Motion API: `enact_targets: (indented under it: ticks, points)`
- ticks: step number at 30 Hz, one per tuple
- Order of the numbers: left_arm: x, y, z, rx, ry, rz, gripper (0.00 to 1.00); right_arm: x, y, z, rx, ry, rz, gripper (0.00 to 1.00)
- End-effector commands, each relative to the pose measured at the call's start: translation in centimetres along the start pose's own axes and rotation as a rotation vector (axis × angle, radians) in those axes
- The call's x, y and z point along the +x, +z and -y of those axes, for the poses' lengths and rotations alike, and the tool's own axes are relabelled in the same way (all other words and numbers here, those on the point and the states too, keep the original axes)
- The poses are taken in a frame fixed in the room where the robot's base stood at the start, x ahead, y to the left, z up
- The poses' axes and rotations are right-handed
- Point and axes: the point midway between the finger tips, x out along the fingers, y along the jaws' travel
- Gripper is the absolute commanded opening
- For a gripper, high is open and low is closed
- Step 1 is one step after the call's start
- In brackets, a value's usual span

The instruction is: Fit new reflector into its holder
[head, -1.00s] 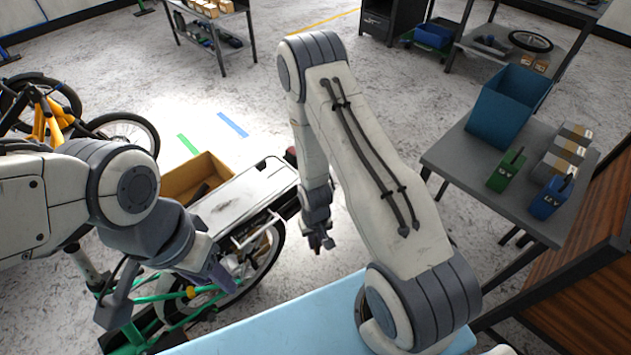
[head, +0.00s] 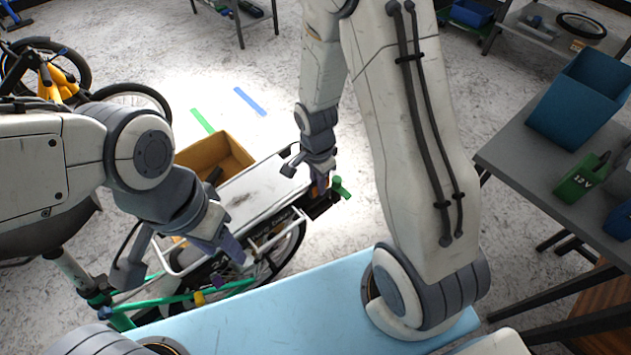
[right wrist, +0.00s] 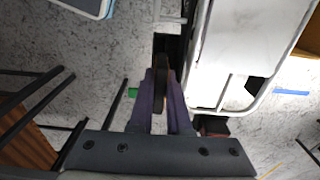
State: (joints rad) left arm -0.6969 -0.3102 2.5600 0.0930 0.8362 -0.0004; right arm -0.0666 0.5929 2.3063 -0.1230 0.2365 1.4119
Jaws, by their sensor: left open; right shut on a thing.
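My right gripper (head: 320,188) is at the rear end of the bike's white rack (head: 262,186). In the right wrist view its fingers (right wrist: 160,110) are shut on a dark, thin disc seen nearly edge-on, apparently the reflector (right wrist: 161,80). A black block (head: 325,206), perhaps the holder, sits below the gripper at the rack's rear. The fingers partly hide it, and I cannot tell whether the reflector touches it. My left gripper (head: 222,250) is open and empty by the bike's green frame (head: 180,301), left of the rack.
A cardboard box (head: 215,155) stands behind the rack. A light-blue surface (head: 290,315) lies in front. A grey table (head: 515,150) at right carries a blue bin (head: 585,100) and a green 12V battery (head: 583,180). A yellow bike (head: 55,80) stands at left.

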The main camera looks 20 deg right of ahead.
Motion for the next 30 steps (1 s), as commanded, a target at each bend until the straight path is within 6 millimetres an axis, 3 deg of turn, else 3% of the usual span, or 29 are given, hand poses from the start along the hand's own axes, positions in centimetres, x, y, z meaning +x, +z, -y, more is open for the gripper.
enact_targets:
  ticks: [30]
  points:
    - [3.8,0.2,0.3,0.000,0.000,0.000,0.50,4.7,0.1,0.1,-0.003,-0.001,0.000,0.00]
